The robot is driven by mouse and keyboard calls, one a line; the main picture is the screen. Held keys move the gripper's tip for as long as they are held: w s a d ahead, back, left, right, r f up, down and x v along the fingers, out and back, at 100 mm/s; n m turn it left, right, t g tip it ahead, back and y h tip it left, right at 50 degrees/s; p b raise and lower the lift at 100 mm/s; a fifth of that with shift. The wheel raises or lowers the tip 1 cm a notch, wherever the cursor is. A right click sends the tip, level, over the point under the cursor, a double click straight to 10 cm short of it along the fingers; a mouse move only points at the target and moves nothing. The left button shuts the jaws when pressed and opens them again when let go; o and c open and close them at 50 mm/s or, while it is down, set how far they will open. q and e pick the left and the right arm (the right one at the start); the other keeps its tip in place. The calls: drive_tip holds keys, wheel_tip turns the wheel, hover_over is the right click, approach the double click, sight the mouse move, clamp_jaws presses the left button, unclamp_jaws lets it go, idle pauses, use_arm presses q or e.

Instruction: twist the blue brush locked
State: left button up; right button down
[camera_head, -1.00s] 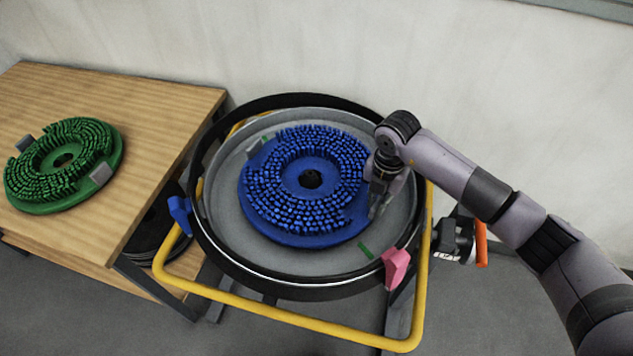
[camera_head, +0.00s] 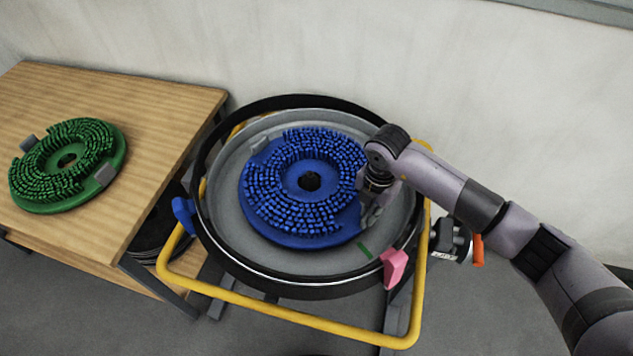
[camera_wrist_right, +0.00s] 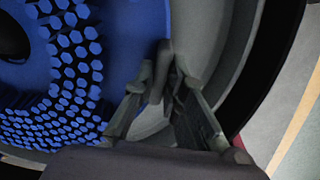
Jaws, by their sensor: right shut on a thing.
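The blue brush (camera_head: 300,235) lies bristles up inside the round grey tank (camera_head: 235,222) in the head view. Its blue disc also fills the left of the right wrist view (camera_wrist_right: 128,45). My right gripper (camera_head: 368,212) is at the brush's right edge. In the right wrist view its fingers (camera_wrist_right: 165,80) are shut on a grey tab (camera_wrist_right: 158,85) at the brush's rim. Another grey tab (camera_head: 259,145) shows at the brush's upper left. A green mark (camera_head: 364,250) is on the tank floor at lower right, apart from the held tab. My left gripper is out of view.
A yellow tube frame (camera_head: 290,317) surrounds the tank, with a blue clamp (camera_head: 184,213) and a pink clamp (camera_head: 394,268) at the rim. A wooden table (camera_head: 150,120) at left holds a green brush (camera_head: 60,203). A wall stands behind.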

sight(359, 229)
idle(0.3)
drive_tip(key=shift+s+a+m+p, duration=0.3)
drive_tip(key=shift+s+m+p, duration=0.1)
drive_tip(key=shift+s+p, duration=0.05)
drive_tip(key=shift+s+a+m+p, duration=0.4)
drive_tip(key=shift+s+a+m, duration=0.1)
drive_tip(key=shift+s+a, duration=0.15)
drive_tip(key=shift+s+a, duration=0.15)
drive_tip(key=shift+a, duration=0.15)
drive_tip(key=c, duration=1.6)
unclamp_jaws()
drive_tip(key=shift+m, duration=0.3)
drive_tip(key=shift+o, duration=0.2)
drive_tip(key=shift+s+f, duration=0.2)
drive_tip(key=shift+s, duration=0.05)
wheel_tip(359, 229, up, 12)
drive_tip(key=shift+w+r, duration=0.2)
